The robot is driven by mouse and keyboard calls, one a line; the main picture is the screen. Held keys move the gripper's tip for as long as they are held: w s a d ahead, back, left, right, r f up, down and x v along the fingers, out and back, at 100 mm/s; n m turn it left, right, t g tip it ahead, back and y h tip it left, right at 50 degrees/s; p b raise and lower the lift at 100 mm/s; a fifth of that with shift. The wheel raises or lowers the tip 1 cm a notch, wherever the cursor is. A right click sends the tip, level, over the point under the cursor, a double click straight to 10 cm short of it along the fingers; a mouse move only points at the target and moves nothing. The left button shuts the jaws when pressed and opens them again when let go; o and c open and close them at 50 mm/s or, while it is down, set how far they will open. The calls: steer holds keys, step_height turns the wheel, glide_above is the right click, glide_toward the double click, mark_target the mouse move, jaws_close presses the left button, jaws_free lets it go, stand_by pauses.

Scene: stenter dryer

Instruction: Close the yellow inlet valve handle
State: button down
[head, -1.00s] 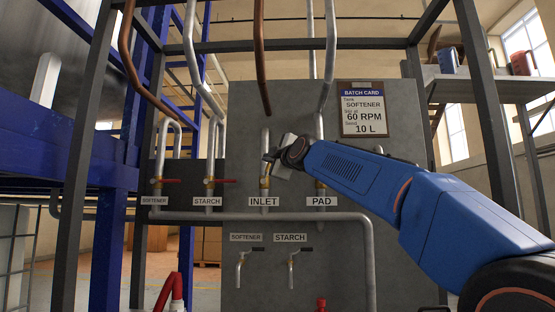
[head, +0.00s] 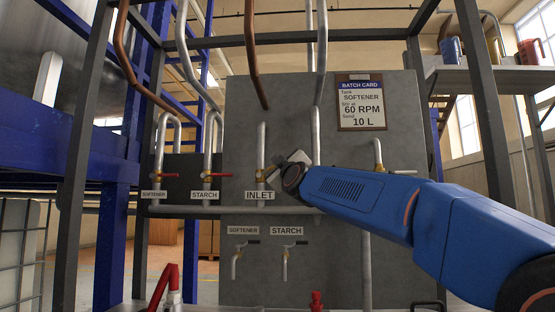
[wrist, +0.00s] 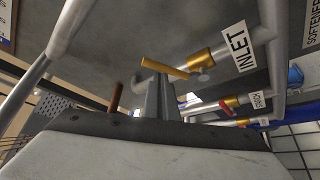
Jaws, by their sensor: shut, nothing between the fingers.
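The inlet valve (head: 261,175) is a brass body on a grey vertical pipe, above the INLET label. Its yellow handle (wrist: 165,68) shows clearly in the wrist view, a flat bar reaching out from the brass body at an angle to the pipe. In the head view my gripper hides most of this handle. My gripper (head: 272,172) is just right of the inlet valve. In the wrist view my gripper (wrist: 159,85) is shut and empty, its fingertips close beside the yellow handle. I cannot tell whether they touch it.
Red-handled softener (head: 158,177) and starch (head: 207,177) valves stand to the left. A valve with a pale handle (head: 378,168) is to the right, above my arm. Small taps hang below. A batch card (head: 360,103) is on the panel.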

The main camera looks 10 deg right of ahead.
steer(key=f+m+h, duration=0.1)
steer(key=m, duration=0.1)
steer(key=f+m+t+h, duration=0.1)
steer(key=m, duration=0.1)
steer(key=d+f+m+h, duration=0.1)
steer(key=m, duration=0.1)
steer(key=shift+s+f+h, duration=0.15)
steer(key=shift+f+h, duration=0.1)
steer(key=shift+h, duration=0.05)
steer(key=shift+f, duration=0.2)
stand_by(0.3)
steer(key=shift+r, duration=0.1)
